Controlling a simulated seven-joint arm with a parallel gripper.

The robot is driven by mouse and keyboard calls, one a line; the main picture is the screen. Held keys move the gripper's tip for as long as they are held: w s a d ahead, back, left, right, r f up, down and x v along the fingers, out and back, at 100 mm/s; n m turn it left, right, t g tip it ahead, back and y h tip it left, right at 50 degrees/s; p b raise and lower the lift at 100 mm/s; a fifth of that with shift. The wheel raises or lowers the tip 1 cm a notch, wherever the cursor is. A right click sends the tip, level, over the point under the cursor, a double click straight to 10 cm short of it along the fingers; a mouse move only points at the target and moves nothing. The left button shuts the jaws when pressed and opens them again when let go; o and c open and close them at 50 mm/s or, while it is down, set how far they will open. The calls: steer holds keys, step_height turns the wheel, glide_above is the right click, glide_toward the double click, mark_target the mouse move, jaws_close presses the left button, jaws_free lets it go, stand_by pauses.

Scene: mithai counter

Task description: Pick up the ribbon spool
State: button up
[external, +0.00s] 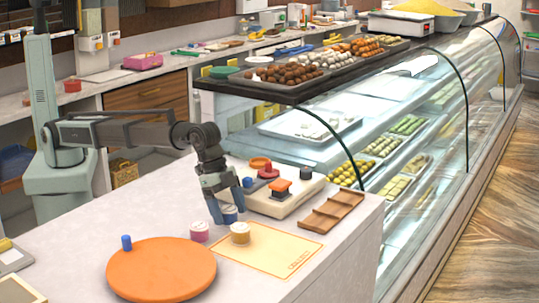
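My gripper (227,210) points down over the counter, with its fingers spread on either side of a small blue round item (229,216). The blue item looks like a spool or small jar and is partly hidden by the fingers. I cannot tell whether they touch it. Two similar small round items with pale tops stand nearby: a pink one (199,232) to the left of the gripper and a yellow one (240,234) in front of it. I cannot tell for sure which of these is the ribbon spool.
A round orange board (162,272) with a blue knob (127,243) lies in front. A cream sheet (270,255) lies under the yellow item. A pale device (283,197) and a brown rack (331,211) stand to the right. The glass display case lies beyond.

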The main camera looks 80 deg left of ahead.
mark_target(229, 208)
steer(key=c, duration=1.1)
step_height(229, 208, up, 9)
steer(key=shift+w, duration=0.1)
steer(key=shift+w+a+r, duration=0.15)
steer(key=shift+a+r, duration=0.05)
steer(key=shift+r, duration=0.15)
steer(key=shift+n, duration=0.6)
steer(key=w+a, duration=0.2)
steer(key=w+a+r, duration=0.1)
steer(key=w+a, duration=0.3)
steer(key=shift+w+a+r, duration=0.15)
steer(key=shift+w+a, duration=0.2)
steer(key=shift+w, duration=0.05)
steer(key=shift+n+t+y, duration=0.4)
steer(key=shift+n, duration=0.2)
steer(key=w+a, duration=0.1)
steer(key=a, duration=0.1)
steer(key=w+a, duration=0.2)
steer(key=a, duration=0.1)
steer(key=w+a+r, duration=0.1)
steer(key=w+a, duration=0.1)
steer(key=a, duration=0.1)
steer(key=shift+a, duration=0.1)
steer(key=w+a+n+t+y, duration=0.1)
steer(key=a+n+y, duration=0.1)
steer(key=a+n, duration=0.4)
steer(key=a, duration=0.5)
steer(key=shift+a+f+n, duration=0.15)
steer(key=shift+a+n, duration=0.15)
steer(key=shift+n, duration=0.1)
